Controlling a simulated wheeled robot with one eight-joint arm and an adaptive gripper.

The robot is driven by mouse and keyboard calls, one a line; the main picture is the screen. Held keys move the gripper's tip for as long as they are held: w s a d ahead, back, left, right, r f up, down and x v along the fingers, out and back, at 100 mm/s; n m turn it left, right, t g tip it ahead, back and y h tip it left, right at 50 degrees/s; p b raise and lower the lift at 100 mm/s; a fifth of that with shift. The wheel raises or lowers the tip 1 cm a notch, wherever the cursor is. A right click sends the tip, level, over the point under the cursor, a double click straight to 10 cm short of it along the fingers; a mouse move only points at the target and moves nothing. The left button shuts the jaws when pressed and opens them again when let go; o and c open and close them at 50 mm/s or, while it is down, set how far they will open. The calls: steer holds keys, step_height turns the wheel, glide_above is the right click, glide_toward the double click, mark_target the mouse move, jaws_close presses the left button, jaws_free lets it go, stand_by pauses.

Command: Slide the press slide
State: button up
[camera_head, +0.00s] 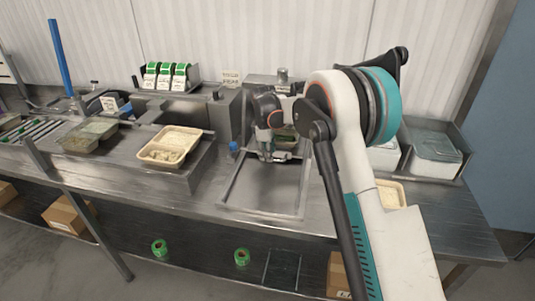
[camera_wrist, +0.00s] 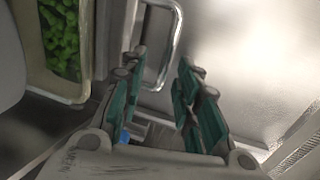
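The press slide appears to be the flat metal part in a rectangular frame (camera_head: 232,192), below and in front of my gripper in the head view. A bent metal handle (camera_wrist: 178,40) shows in the wrist view beside a broad shiny metal plate (camera_wrist: 250,60). My gripper (camera_head: 272,156) is over the back of the frame. In the wrist view its green-padded fingers (camera_wrist: 162,60) are apart, and the handle lies between their tips in the picture. I cannot tell whether either finger touches it. My arm hides part of the machine behind.
A tan tray (camera_head: 148,155) with food stands to the left, with metal pans (camera_head: 88,135) beyond. A bin of green pieces (camera_wrist: 62,90) is at left in the wrist view. Green-labelled packs (camera_head: 165,76) stand behind. A white lidded container (camera_head: 436,150) is at right.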

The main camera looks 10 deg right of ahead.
step_height(320, 180, up, 11)
steer(key=s, duration=0.2)
steer(key=shift+a+f, duration=0.15)
steer(key=shift+a, duration=0.2)
steer(key=s+d+r+m+t, duration=0.1)
steer(key=s+d+r+m, duration=0.1)
steer(key=s+r, duration=0.35)
steer(key=s+d+r+m+t+b, duration=0.1)
steer(key=s+d+r+m, duration=0.1)
steer(key=s, duration=0.7)
steer(key=s+d+r+m+t, duration=0.1)
steer(key=s+d+r+m, duration=0.2)
steer(key=s, duration=0.4)
steer(key=s+d+f+m+t, duration=0.1)
steer(key=s+f+m, duration=0.2)
steer(key=s, duration=0.8)
steer(key=s+d+f+m+t+b, duration=0.1)
steer(key=s+f+m, duration=0.3)
steer(key=s, duration=0.8)
steer(key=shift+d+y, duration=0.25)
steer(key=shift+y, duration=0.15)
